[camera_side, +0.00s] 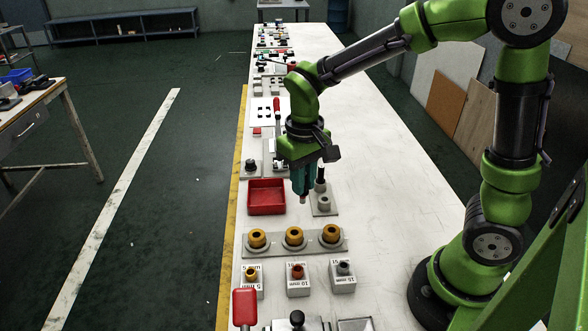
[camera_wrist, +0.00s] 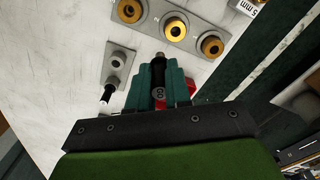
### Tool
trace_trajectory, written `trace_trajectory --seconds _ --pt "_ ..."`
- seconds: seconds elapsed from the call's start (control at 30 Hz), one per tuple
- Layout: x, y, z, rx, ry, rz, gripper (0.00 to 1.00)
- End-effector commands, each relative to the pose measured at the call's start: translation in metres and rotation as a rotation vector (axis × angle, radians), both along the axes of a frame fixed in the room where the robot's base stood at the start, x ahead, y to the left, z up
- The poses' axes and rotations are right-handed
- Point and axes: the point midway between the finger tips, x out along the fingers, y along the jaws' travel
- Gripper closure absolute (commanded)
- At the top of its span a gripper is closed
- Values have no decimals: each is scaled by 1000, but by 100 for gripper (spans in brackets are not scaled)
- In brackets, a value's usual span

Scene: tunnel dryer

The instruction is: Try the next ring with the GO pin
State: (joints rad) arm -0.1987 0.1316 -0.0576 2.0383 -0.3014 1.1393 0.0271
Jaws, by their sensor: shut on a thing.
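My gripper (camera_side: 302,190), with teal fingers, is shut on a pin with a black handle (camera_wrist: 158,75). Three brass-coloured rings stand in a row on a grey plate: left (camera_side: 257,238), middle (camera_side: 294,237) and right (camera_side: 330,234). They also show in the wrist view (camera_wrist: 175,27), clear of the gripper.
The red tray (camera_side: 267,209) is left of the gripper and looks empty. Labelled blocks (camera_side: 299,288) holding small parts stand in front of the ring plate. A red-handled tool (camera_side: 245,306) is near the front edge. The bench's right side (camera_side: 375,180) is clear.

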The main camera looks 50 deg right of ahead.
Motion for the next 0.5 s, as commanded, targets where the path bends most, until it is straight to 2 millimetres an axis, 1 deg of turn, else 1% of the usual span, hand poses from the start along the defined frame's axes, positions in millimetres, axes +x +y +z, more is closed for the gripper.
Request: trace_trajectory --seconds 0.03,0.1,0.2,0.33,0.5 --pt "-16 -12 1 1 -2 0 100" --pt "-34 -21 -2 1 -1 15 100" --pt "-53 -28 -8 0 0 43 100" --pt "-63 -29 -16 -1 1 81 100" --pt "-62 -29 -16 0 -1 97 100"
